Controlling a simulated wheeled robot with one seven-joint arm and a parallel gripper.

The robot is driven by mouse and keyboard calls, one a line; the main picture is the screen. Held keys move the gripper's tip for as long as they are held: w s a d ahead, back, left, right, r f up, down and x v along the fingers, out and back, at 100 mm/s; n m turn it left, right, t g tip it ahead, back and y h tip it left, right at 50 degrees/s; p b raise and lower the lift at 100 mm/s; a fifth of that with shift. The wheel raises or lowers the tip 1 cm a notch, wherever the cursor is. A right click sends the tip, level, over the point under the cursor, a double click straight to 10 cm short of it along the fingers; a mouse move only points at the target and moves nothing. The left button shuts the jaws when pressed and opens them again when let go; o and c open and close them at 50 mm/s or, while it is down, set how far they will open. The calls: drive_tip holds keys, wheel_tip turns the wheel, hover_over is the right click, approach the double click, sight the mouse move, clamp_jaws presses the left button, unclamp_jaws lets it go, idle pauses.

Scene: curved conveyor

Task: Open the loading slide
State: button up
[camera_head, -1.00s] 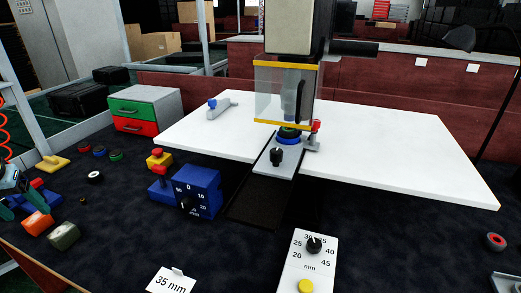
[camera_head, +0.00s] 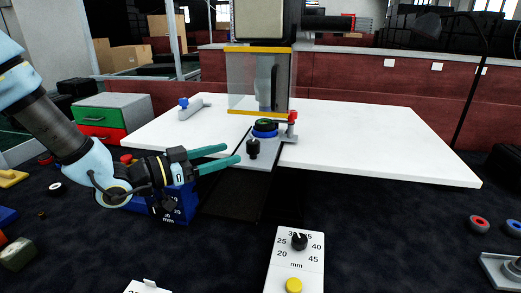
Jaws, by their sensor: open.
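The loading slide (camera_head: 258,162) is a grey plate with a black knob (camera_head: 253,149) standing on its front part. It lies over a dark track (camera_head: 233,193), and its rear part reaches under the press with the clear, yellow-edged guard (camera_head: 260,82). A blue ring with a dark green piece (camera_head: 265,128) sits on the slide's rear part. My gripper (camera_head: 232,155) comes from the left with two green fingers, open and empty. The fingertips point at the knob and are just left of it, with no visible contact.
A blue dial box (camera_head: 177,205) stands partly behind my gripper. A white dial panel (camera_head: 297,262) with a yellow button is in front. A red-topped post (camera_head: 292,122) stands right of the slide. The white table (camera_head: 380,150) is clear on the right.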

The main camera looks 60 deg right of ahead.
sight(264, 155)
drive_tip(key=p+x, duration=0.1)
drive_tip(key=x, duration=0.2)
drive_tip(key=p+x, duration=0.1)
drive_tip(key=x, duration=0.2)
drive_tip(key=p+x, duration=0.1)
drive_tip(key=x, duration=0.3)
drive_tip(key=shift+s+a+r, duration=0.2)
drive_tip(key=shift+s+r, duration=0.05)
drive_tip(key=shift+r, duration=0.1)
drive_tip(key=shift+s+d+f, duration=0.1)
drive_tip(key=shift+s+d, duration=0.15)
drive_tip(key=shift+d, duration=0.35)
drive_tip(key=shift+c, duration=0.3)
clamp_jaws()
